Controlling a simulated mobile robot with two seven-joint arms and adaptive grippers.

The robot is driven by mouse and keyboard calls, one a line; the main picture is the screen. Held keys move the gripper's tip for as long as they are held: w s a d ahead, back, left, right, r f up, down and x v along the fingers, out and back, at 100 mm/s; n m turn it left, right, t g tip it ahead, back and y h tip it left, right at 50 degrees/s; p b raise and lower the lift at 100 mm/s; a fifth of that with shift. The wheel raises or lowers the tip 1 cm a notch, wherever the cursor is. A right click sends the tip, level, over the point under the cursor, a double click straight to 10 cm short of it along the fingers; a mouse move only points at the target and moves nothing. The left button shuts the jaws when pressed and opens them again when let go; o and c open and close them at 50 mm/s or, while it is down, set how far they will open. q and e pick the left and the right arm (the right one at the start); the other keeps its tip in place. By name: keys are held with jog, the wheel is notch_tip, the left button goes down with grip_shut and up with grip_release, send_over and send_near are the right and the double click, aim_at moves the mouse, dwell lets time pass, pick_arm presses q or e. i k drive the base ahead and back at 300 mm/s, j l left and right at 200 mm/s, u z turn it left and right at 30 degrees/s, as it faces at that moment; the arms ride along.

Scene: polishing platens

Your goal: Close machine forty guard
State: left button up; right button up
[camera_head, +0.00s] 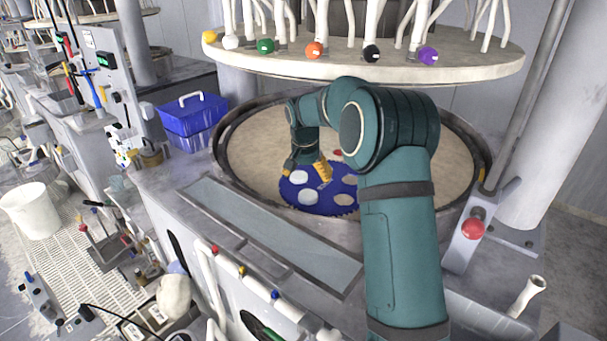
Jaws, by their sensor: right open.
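Machine forty is not marked by a number that I can read, and I cannot tell which part is its guard. A long flat grey panel (272,232) lies along the machine's front edge, before the round platen (258,150). My right arm reaches up from the bottom over the platen and bends left. My right gripper (306,176) is open, small in the view, low over a blue toothed disc (320,203) with pale round holes. I cannot tell whether it touches the disc. A yellow piece (324,170) shows at its right finger. My left gripper is out of view.
A pale upper plate (370,65) with coloured knobs hangs above the platen. A red button (473,229) stands at right by a thick column (556,110). A blue box (192,118) sits at left. A white bucket (33,211) stands on the grated floor.

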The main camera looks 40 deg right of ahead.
aim_at(291, 268)
jog(key=k+j, duration=1.2)
jog(key=j, duration=0.15)
